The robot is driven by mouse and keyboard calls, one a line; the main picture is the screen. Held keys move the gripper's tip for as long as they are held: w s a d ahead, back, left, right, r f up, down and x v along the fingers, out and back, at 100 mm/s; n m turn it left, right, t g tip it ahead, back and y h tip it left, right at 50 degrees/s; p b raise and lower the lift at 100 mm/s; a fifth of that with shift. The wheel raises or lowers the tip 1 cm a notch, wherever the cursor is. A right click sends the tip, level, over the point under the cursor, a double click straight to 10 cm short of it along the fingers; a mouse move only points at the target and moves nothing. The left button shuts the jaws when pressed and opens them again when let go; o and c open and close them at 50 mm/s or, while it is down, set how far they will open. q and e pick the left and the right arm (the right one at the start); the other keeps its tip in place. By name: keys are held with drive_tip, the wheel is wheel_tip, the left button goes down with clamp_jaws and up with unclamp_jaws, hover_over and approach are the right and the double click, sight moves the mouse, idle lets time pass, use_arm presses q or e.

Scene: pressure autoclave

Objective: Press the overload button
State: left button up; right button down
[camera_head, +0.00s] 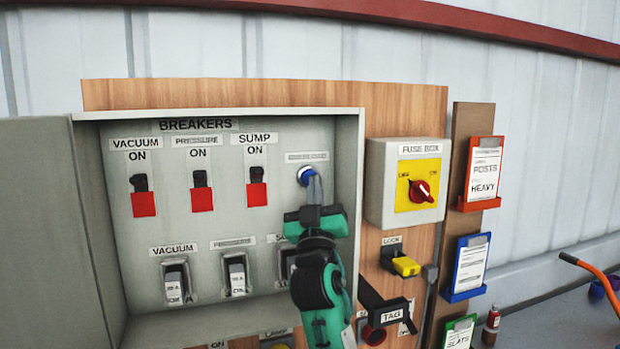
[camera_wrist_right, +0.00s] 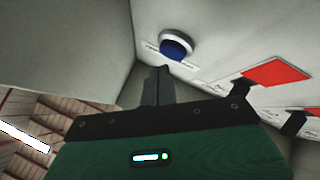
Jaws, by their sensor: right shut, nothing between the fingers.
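A round blue button with a pale ring (camera_head: 305,173) sits at the upper right inside the open breaker box, under a small label I cannot read. It also shows in the right wrist view (camera_wrist_right: 174,48). My right gripper (camera_head: 315,188) is shut and empty, with its fingertips just below and in front of the button. In the right wrist view, the closed fingers (camera_wrist_right: 160,75) point up toward the button's lower edge. I cannot tell whether they touch it. My left gripper is in neither view.
Breaker switches with red tabs (camera_head: 201,198) are left of the button; lower rocker switches (camera_head: 236,275) sit beneath. The box's side wall (camera_head: 349,180) stands close on the right. Beyond it are a fuse box (camera_head: 380,180), a yellow lock (camera_head: 406,266) and a black tag (camera_head: 392,312).

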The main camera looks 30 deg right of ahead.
drive_tip(key=s, duration=0.2)
drive_tip(key=s+a+p, duration=0.1)
drive_tip(key=s, duration=0.2)
drive_tip(key=shift+a, duration=0.1)
idle(0.3)
drive_tip(key=shift+w, duration=0.1)
idle(0.7)
